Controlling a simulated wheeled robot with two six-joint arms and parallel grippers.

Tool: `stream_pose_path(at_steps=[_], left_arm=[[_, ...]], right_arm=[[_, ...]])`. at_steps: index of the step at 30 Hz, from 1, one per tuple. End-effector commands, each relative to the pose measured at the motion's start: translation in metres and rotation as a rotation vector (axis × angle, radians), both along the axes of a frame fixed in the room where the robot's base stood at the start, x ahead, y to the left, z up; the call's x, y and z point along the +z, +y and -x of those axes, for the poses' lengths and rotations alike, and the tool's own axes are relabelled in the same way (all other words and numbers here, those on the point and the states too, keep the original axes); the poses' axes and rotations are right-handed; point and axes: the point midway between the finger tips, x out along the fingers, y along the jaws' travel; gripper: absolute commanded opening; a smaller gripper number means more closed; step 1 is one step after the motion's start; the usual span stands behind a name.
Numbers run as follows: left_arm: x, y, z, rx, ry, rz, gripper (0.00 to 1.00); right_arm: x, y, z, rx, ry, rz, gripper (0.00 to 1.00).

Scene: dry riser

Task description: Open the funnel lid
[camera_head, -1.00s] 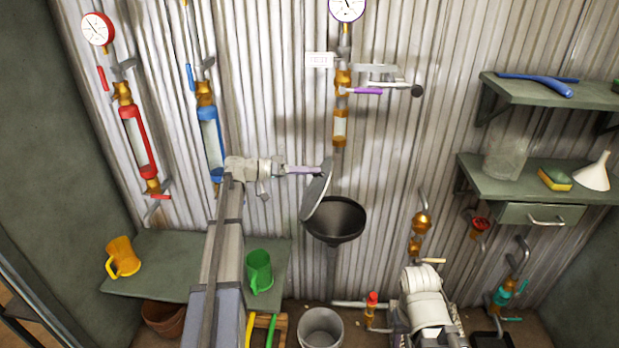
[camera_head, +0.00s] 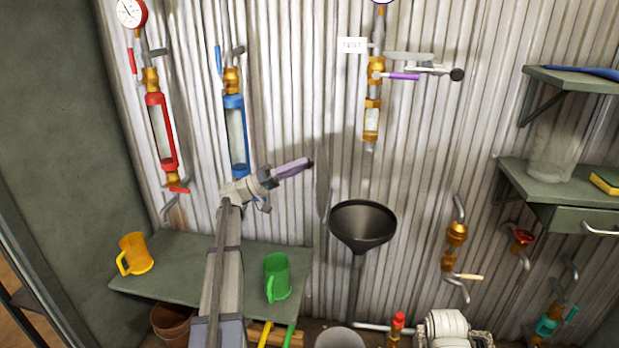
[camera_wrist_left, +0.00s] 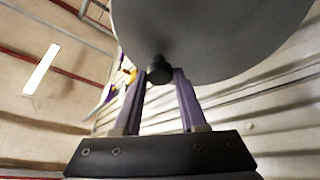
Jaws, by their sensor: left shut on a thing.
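The black funnel (camera_head: 362,222) is fixed at the wall with its mouth uncovered. Its grey lid (camera_head: 323,185) stands upright at the left of the rim, seen nearly edge-on. In the left wrist view the lid (camera_wrist_left: 215,35) fills the top as a large grey disc. Its dark knob (camera_wrist_left: 159,70) sits between the fingertips. My left gripper (camera_head: 308,163), with purple fingers, is shut on the knob, left of the lid; it also shows in the left wrist view (camera_wrist_left: 160,84).
A green shelf (camera_head: 190,265) with a yellow mug (camera_head: 135,254) and a green mug (camera_head: 277,277) lies beneath my left arm. A purple-handled valve (camera_head: 402,76) is above the funnel. A grey bucket (camera_head: 340,338) stands below. Shelves (camera_head: 560,187) are at right.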

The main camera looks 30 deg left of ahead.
Motion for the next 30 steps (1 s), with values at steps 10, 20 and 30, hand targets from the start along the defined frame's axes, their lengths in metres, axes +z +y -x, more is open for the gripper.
stream_pose_path(at_steps=[10,20,30], left_arm=[[-0.008,0.011,0.004,-0.003,-0.017,0.060,0.00],[-0.007,0.011,0.005,-0.004,-0.019,0.064,0.00],[-0.006,0.011,0.004,-0.003,-0.019,0.065,0.70]], right_arm=[[-0.020,0.000,0.000,0.000,0.000,0.000,0.50],[-0.019,0.000,0.000,0.000,0.000,0.000,0.50],[-0.019,0.000,0.000,0.000,0.000,0.000,0.50]])
